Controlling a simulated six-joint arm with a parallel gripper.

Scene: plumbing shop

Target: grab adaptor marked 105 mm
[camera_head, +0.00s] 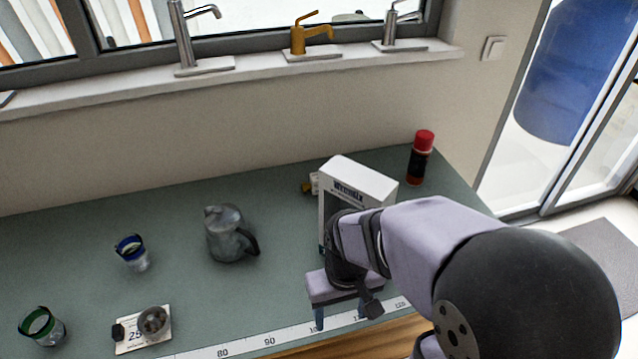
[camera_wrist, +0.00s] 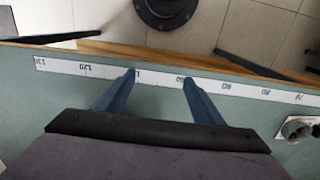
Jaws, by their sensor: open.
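I cannot make out an adaptor marked 105 mm. A round grey fitting (camera_head: 153,320) sits on a white card (camera_head: 130,341) with a partly covered number starting "25". A grey fitting also shows at the right edge of the wrist view (camera_wrist: 297,128). My gripper (camera_head: 342,314) is low over the front table edge, far right of the fitting. In the wrist view its two blue fingers (camera_wrist: 160,84) are apart with nothing between them, beside a white measuring strip (camera_wrist: 150,76). Around the fingers the strip reads about 100 to 110.
A white-and-dark box (camera_head: 365,178) stands behind my arm, with a red-capped bottle (camera_head: 419,160) beyond it. A grey jug (camera_head: 227,235), a blue-rimmed cup (camera_head: 134,255) and a green-rimmed cup (camera_head: 43,327) stand left on the table. The green tabletop between jug and strip is clear.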

